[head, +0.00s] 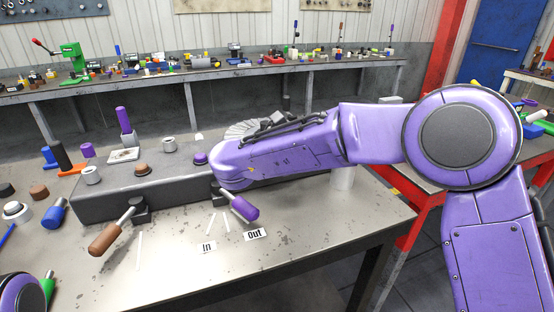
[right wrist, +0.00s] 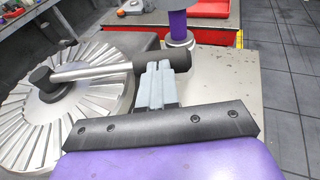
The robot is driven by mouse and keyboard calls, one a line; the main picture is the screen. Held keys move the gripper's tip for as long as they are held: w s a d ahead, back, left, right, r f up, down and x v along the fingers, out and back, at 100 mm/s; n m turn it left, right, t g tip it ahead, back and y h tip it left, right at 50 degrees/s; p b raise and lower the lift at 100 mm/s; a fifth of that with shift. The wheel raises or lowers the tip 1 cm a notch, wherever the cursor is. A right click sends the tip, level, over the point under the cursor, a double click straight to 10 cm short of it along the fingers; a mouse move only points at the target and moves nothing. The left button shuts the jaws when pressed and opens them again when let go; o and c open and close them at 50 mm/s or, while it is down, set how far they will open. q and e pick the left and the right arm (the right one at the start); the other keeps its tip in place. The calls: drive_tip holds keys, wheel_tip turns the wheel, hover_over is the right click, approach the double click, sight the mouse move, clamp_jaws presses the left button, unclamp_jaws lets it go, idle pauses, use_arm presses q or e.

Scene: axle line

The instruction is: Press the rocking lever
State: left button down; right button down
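A lever with a black handle (right wrist: 165,66) and a bare metal rod crosses a grey ribbed disc (right wrist: 85,100) in the right wrist view. My right gripper (right wrist: 158,68) has its two grey fingers close together, with nothing seen between them. Its fingertips overlap the black handle in the picture; I cannot tell whether they touch it. In the head view my right arm hides the gripper and most of the ribbed disc (head: 245,129). Also there are a brown-handled lever (head: 108,238) and a purple-handled lever (head: 240,207) at the front of the grey housing (head: 105,202). My left gripper is out of view.
Labels "In" (head: 208,247) and "Out" (head: 255,234) lie on the metal table. A brown button (head: 142,169) and a purple button (head: 200,158) sit on the housing. Loose parts, including a blue cylinder (head: 55,213), crowd the left. The front right table area is clear.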

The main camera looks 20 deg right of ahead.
drive_tip(key=shift+w+r, duration=0.1)
drive_tip(key=shift+r, duration=0.2)
drive_tip(key=b+v, duration=0.2)
drive_tip(key=v, duration=1.2)
drive_tip(key=shift+a+f, duration=0.15)
drive_tip(key=shift+f, duration=0.15)
drive_tip(key=shift+w, duration=0.15)
